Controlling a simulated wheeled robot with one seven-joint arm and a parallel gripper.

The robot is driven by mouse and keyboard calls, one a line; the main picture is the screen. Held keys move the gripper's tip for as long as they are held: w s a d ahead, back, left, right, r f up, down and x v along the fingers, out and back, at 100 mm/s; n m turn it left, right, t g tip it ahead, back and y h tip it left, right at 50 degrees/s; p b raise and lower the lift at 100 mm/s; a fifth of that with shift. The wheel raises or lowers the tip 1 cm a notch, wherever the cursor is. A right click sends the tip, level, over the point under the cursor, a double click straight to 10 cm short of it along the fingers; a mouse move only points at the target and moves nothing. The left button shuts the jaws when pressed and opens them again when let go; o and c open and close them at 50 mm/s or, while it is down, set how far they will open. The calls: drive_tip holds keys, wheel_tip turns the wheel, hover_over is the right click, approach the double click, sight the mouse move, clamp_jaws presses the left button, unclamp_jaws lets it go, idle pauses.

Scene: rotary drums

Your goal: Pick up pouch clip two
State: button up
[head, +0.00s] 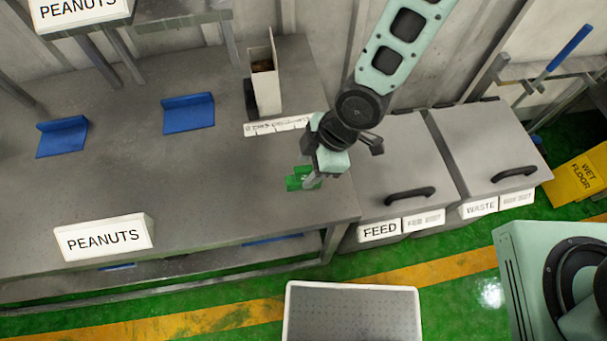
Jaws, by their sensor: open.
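A green clip (294,182) lies on the grey metal table near its right end. No number can be read on it, so I cannot tell whether it is clip two. My gripper (313,180) is open and reaches down over the clip's right side. The gripper and wrist hide part of the clip, and I cannot tell whether the fingers touch it or stand around it. A tall open pouch or carton (265,85) stands upright on the table behind my gripper.
A white label strip (277,126) lies in front of the carton. Blue angled pieces (188,113) sit further left on the grey table (200,185). Bins with FEED (379,231) and WASTE (480,208) labels stand close to the right. The table's middle is clear.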

sight(300, 177)
drive_tip(key=shift+p+x, duration=1.1)
drive_tip(key=shift+x, duration=1.5)
clamp_jaws()
